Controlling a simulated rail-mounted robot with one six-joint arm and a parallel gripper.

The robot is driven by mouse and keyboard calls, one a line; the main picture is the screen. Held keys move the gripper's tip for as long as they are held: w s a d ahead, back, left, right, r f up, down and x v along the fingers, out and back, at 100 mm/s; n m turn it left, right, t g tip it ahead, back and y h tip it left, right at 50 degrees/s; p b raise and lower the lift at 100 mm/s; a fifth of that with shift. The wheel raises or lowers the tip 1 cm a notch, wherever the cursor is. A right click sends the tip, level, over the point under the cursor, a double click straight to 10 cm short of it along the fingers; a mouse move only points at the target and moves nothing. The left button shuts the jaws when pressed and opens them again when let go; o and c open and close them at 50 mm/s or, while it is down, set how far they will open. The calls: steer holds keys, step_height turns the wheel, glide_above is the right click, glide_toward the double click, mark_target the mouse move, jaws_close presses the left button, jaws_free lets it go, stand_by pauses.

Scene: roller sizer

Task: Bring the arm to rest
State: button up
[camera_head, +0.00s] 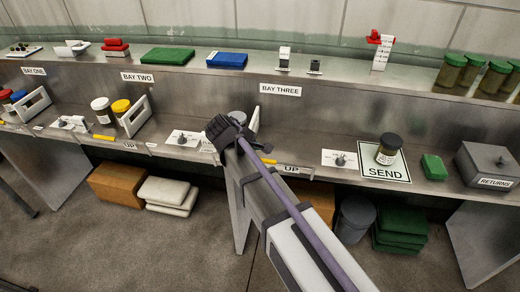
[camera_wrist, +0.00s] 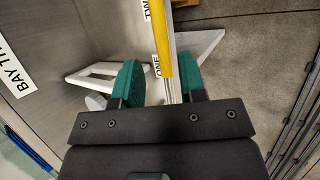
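My gripper (camera_head: 224,130) is at the end of my outstretched arm, over the front edge of the bench near bay three in the head view. Its dark body hides part of the bench there. In the wrist view, my gripper (camera_wrist: 158,62) shows two green fingers set apart, with nothing seen held between them. The bench's front edge and a yellow strip (camera_wrist: 160,40) show in the gap. A white frame-like rack (camera_wrist: 92,76) lies beyond the left finger; how far it is from the finger I cannot tell.
A raised shelf (camera_head: 340,86) runs behind. The floor (camera_head: 120,240) in front is open.

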steer(key=p+v, duration=0.1)
steer(key=v, duration=0.3)
steer(key=shift+p, duration=0.3)
steer(key=s+d+f+m+g+y, duration=0.3)
steer(key=s+d+m+g+y, duration=0.1)
steer(key=s+d+m, duration=1)
steer(key=s+d+y, duration=0.1)
steer(key=d, duration=0.3)
steer(key=shift+d+y, duration=0.3)
steer(key=shift+y, duration=0.1)
